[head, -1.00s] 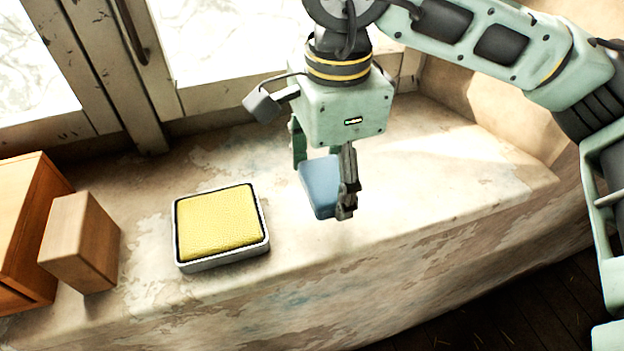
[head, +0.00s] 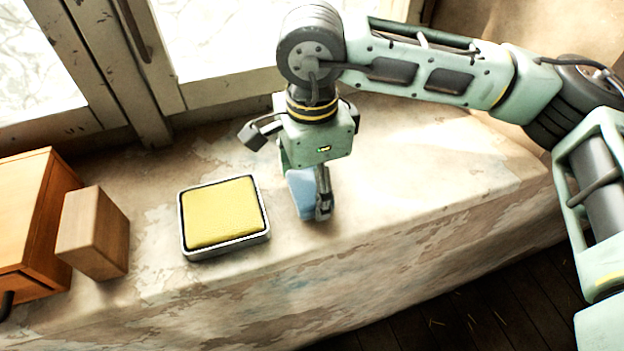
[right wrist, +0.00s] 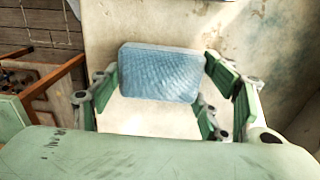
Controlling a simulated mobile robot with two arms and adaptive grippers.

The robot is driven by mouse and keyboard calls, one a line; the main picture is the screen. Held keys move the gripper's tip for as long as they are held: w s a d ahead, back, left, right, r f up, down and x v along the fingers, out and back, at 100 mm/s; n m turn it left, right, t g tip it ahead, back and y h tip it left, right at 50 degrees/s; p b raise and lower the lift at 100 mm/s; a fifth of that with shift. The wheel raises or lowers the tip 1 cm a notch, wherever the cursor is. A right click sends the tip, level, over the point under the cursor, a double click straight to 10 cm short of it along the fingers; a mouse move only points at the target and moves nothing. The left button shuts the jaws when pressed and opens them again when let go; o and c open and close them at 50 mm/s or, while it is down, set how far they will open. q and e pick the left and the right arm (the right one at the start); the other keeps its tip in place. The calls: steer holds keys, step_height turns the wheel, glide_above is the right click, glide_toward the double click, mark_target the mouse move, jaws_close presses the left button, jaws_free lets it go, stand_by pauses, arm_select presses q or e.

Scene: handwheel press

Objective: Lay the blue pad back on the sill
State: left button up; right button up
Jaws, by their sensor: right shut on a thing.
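The blue pad (head: 299,188) is between the fingers of my right gripper (head: 307,192), which is shut on it. It hangs tilted over the sill (head: 400,190), to the right of the yellow pad; I cannot tell whether its lower edge touches the sill. In the right wrist view the pad (right wrist: 162,73) shows its textured face between the green fingers. Part of the pad is hidden behind a finger in the head view. My left gripper is not in view.
A yellow pad (head: 224,211) lies in a grey-rimmed tray (head: 228,249) on the sill. A wooden block (head: 95,233) and an orange wooden box (head: 25,215) stand at the left. The window frame (head: 220,91) is behind. The sill is clear to the right.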

mark_target(312, 184)
steer(key=o, duration=1.1)
steer(key=shift+r, duration=0.1)
step_height(312, 184, up, 12)
steer(key=b, duration=0.2)
steer(key=shift+b, duration=0.3)
